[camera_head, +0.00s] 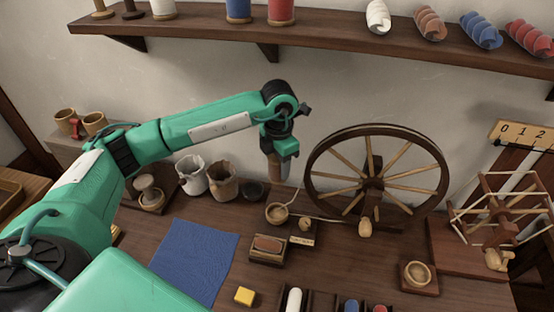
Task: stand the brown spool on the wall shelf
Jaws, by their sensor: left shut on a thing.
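My left gripper (281,147) is above the back of the table, below the wall shelf (200,33), and points down. It is shut on a brown spool (278,170), of which only a part shows below the jaws. The spool hangs upright near the wall; I cannot tell if its foot touches the table. The shelf holds empty spools at the left, then spools of white, blue and red thread, and twisted skeins at the right. My right gripper is not in view.
The shelf has a free stretch between the red spool (281,11) and the white skein (378,16). A large spinning wheel (374,183) stands right of my gripper. A blue cloth (196,260) lies in front.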

